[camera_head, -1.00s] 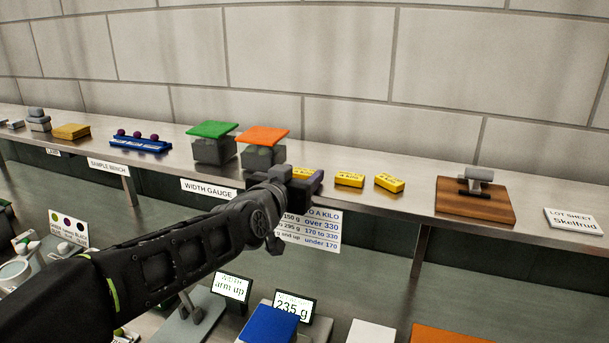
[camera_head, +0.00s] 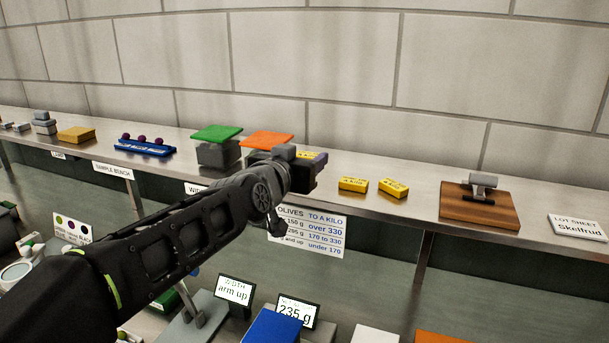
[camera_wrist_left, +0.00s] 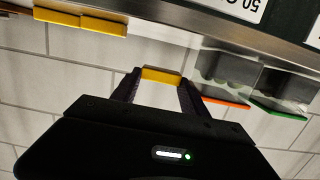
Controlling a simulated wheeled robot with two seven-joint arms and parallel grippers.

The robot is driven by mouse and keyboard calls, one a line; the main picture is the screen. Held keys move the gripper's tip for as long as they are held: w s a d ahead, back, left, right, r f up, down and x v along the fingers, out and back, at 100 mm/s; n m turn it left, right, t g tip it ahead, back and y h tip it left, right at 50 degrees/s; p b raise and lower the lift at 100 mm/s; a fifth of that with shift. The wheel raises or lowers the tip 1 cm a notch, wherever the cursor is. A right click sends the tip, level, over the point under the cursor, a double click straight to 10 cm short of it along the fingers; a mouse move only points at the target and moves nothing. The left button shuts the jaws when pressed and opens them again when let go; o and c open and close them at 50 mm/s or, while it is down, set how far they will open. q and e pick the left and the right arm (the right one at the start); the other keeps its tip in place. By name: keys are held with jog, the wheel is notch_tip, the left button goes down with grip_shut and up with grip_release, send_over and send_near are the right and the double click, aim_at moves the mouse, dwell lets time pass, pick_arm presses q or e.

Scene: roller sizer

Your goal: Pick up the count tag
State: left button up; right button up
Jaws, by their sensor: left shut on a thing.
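A yellow count tag (camera_head: 312,156) with dark print is between the fingers of my left gripper (camera_head: 302,163), partly hidden by the gripper. The left wrist view shows the same tag (camera_wrist_left: 162,75) pinched between both fingertips. It appears held just above the steel shelf (camera_head: 400,212). Two more yellow tags, one (camera_head: 353,184) nearer the gripper and one (camera_head: 393,188) farther right, lie on the shelf. My right gripper is not in view.
A grey block with a green top (camera_head: 217,133) and another with an orange top (camera_head: 267,139) stand behind and left of the gripper. A wooden board (camera_head: 462,208) with a grey stand is at right, beside a lot sheet (camera_head: 577,227). Scales stand below.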

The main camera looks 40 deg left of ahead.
pick_arm(q)
notch_tip(320, 180, up, 5)
jog(key=shift+r, duration=0.1)
dwell(0.8)
